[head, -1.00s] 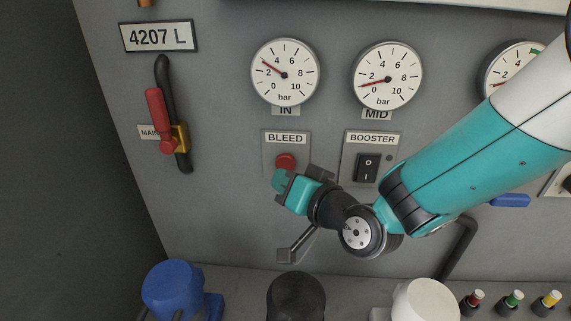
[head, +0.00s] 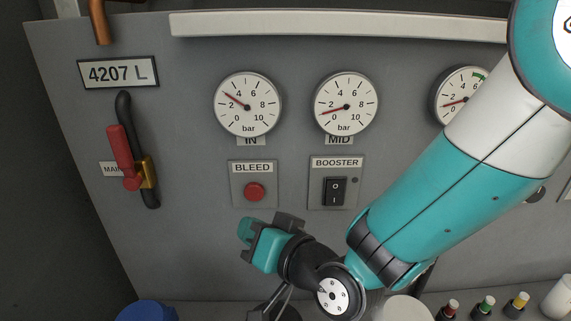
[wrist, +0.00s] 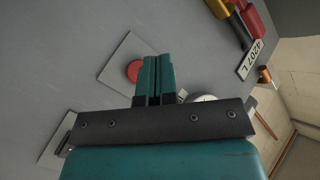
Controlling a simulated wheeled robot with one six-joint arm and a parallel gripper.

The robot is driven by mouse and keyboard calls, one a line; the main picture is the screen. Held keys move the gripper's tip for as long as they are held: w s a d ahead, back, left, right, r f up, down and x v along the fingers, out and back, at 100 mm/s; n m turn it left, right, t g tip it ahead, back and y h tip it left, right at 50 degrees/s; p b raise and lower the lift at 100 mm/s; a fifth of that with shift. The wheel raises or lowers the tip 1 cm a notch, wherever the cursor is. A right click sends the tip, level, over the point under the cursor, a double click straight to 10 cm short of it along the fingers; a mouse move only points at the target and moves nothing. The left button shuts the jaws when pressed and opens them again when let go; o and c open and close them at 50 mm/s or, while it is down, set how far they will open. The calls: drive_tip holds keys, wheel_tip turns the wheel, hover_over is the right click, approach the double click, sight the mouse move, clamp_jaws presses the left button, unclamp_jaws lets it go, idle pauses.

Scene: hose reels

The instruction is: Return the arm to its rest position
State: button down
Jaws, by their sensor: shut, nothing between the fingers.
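My gripper (head: 246,230) is in front of the grey panel, just below the red BLEED button (head: 254,191) in the head view. In the wrist view my gripper's two teal fingers (wrist: 155,78) are together with nothing between them. The red button (wrist: 134,71) shows just left of the fingertips there, and it looks apart from them. My teal and white arm reaches in from the upper right of the head view and covers part of the panel's right side.
The panel carries a red-handled MAIN lever (head: 122,157), a BOOSTER switch (head: 335,191) and round gauges (head: 247,104). Below stand a blue object (head: 146,311), a white one (head: 405,309) and several small coloured-top fittings (head: 486,306). A pale bar (head: 335,27) runs along the top.

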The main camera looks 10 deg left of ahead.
drive_tip(key=d+r+n+g+h, duration=0.25)
drive_tip(key=d+r+h, duration=0.2)
drive_tip(key=d, duration=0.55)
drive_tip(key=s+d+r+g+h, duration=0.1)
drive_tip(key=s+d+g+h, duration=0.1)
drive_tip(key=s+d, duration=0.4)
drive_tip(key=s+d+r+g+h, duration=0.1)
drive_tip(key=s+d+g+h, duration=0.2)
drive_tip(key=s+d, duration=0.4)
drive_tip(key=d+g, duration=0.1)
drive_tip(key=d, duration=0.4)
drive_tip(key=shift+d+r, duration=0.15)
drive_tip(key=shift+d, duration=0.1)
idle(0.5)
drive_tip(key=w+a+f+t+y+p, duration=0.1)
drive_tip(key=w+a+f+t+y, duration=0.1)
drive_tip(key=a, duration=0.7)
drive_tip(key=w+a+f+m+t+y+p, duration=0.1)
drive_tip(key=w+a+f+t+y, duration=0.1)
drive_tip(key=a, duration=0.7)
drive_tip(key=w+a+f+m+t+y, duration=0.1)
drive_tip(key=w+a+t+y, duration=0.3)
drive_tip(key=a, duration=0.5)
drive_tip(key=shift+w+a+f+y+p, duration=0.4)
drive_tip(key=shift+w+f+y, duration=0.3)
drive_tip(key=shift+f, duration=0.2)
drive_tip(key=shift+m+t, duration=0.25)
